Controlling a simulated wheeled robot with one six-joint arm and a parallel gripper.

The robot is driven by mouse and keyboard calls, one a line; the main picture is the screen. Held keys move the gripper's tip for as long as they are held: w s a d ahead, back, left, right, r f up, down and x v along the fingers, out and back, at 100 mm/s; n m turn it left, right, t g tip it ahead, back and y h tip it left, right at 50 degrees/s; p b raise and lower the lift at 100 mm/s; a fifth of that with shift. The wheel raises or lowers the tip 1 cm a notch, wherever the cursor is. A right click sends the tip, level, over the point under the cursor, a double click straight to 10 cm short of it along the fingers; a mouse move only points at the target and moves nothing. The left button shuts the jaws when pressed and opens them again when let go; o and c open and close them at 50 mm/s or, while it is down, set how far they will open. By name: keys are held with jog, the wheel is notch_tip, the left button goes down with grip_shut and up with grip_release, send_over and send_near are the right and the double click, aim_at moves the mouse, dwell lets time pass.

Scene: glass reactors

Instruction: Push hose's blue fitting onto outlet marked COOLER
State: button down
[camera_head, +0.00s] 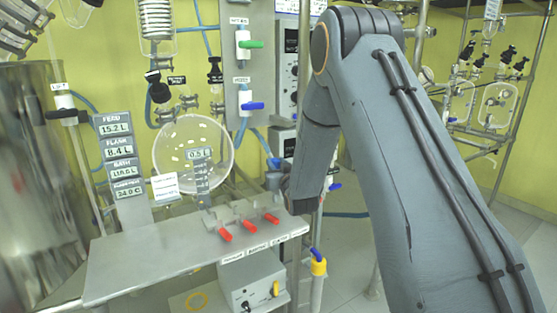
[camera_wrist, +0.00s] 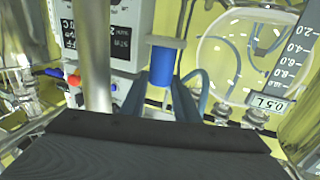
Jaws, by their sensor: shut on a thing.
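My gripper (camera_head: 284,186) is at the right end of the steel bench, partly hidden behind my forearm, with its fingertips not clear. It is shut on what looks like the hose's blue fitting (camera_head: 274,164). In the wrist view, the blue fitting (camera_wrist: 160,66) is a short blue cylinder with a grey collar, beyond a dark edge that fills the bottom. Blue hose (camera_wrist: 190,98) curves beside it. Small labels (camera_head: 257,247) run along the bench front below red-handled valves (camera_head: 249,226). The lettering is too small to tell which outlet is marked COOLER.
A round glass flask (camera_head: 193,150) stands behind the bench (camera_head: 150,260). A blue-handled valve (camera_head: 252,106) is on the panel above. A post with a yellow collar (camera_head: 319,268) stands right of the bench. A steel vessel (camera_head: 35,180) fills the left.

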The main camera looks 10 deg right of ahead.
jog(key=shift+r, duration=0.25)
jog(key=shift+r+p, duration=1.15)
jog(key=shift+r, duration=0.55)
jog(key=s+a+f+n+y+p, duration=0.1)
jog(key=s+a+f+p, duration=0.1)
jog(key=a, duration=0.9)
jog(key=s+a+f+n+y+p, duration=0.1)
jog(key=s+a+f, duration=0.4)
jog(key=a, duration=0.6)
notch_tip(320, 180, down, 2)
jog(key=shift+s+a+g+y+p, duration=0.2)
jog(key=shift+g+y+p, duration=0.1)
jog(key=shift+y+p, duration=0.65)
jog(key=shift+f, duration=0.1)
jog(key=shift+f+b, duration=1.3)
jog(key=shift+f, duration=0.95)
